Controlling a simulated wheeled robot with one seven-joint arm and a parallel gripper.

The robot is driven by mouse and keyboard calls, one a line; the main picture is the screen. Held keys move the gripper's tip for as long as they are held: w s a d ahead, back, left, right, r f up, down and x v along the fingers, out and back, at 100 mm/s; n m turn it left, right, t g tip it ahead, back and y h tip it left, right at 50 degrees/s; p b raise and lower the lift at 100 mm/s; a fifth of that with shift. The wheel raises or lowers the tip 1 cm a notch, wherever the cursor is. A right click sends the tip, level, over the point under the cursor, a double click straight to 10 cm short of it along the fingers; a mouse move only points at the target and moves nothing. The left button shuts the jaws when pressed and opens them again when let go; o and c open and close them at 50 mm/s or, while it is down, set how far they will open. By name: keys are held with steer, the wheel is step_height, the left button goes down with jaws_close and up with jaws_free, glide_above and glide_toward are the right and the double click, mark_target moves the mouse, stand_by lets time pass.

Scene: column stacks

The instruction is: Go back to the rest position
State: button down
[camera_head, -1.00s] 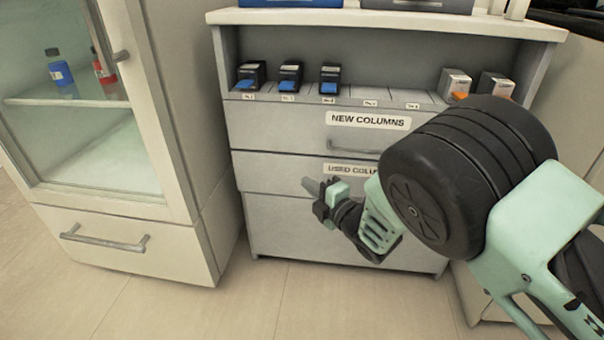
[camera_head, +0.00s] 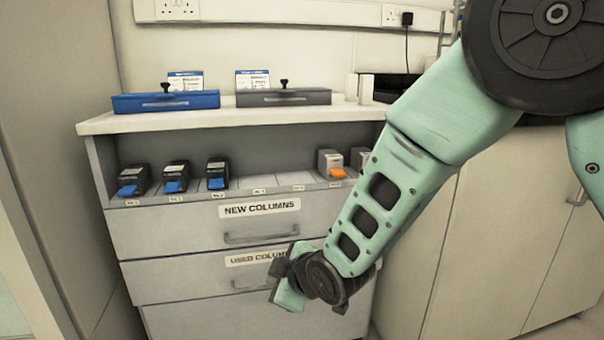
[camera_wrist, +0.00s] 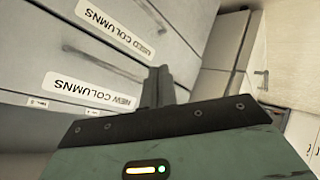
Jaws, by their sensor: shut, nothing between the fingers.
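My gripper (camera_head: 281,279) is in front of the drawer cabinet (camera_head: 118,228), over the drawer labelled "USED COLUMNS" (camera_head: 200,276) in the head view. It is shut and empty. In the wrist view the shut fingers (camera_wrist: 159,86) stand up from the dark gripper edge, with the "NEW COLUMNS" and "USED COLUMNS" drawer fronts behind them. Both drawers look closed. My arm reaches down from the upper right and hides part of the cabinet's right side.
Several black column boxes with blue fronts (camera_head: 175,178) and boxes with orange fronts (camera_head: 331,163) sit on the cabinet shelf. A blue case (camera_head: 166,102) and a grey case (camera_head: 284,97) lie on top. Cream cupboards (camera_head: 500,220) stand at right.

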steer(key=s+d+r+m+g+h+p, duration=0.1)
steer(key=s+d+r+m+g+h, duration=0.25)
steer(key=s+d, duration=0.85)
steer(key=s+d+r+m+g+h+p, duration=0.1)
steer(key=s+d+r+m+g+h, duration=0.5)
steer(key=s, duration=1)
step_height(320, 180, up, 34)
steer(key=d+t+y+p, duration=0.1)
steer(key=y+p, duration=0.2)
steer(key=p, duration=3.2)
steer(key=shift+w+d+n+t, duration=0.25)
steer(key=shift+n+t, duration=0.1)
steer(key=shift+n, duration=0.1)
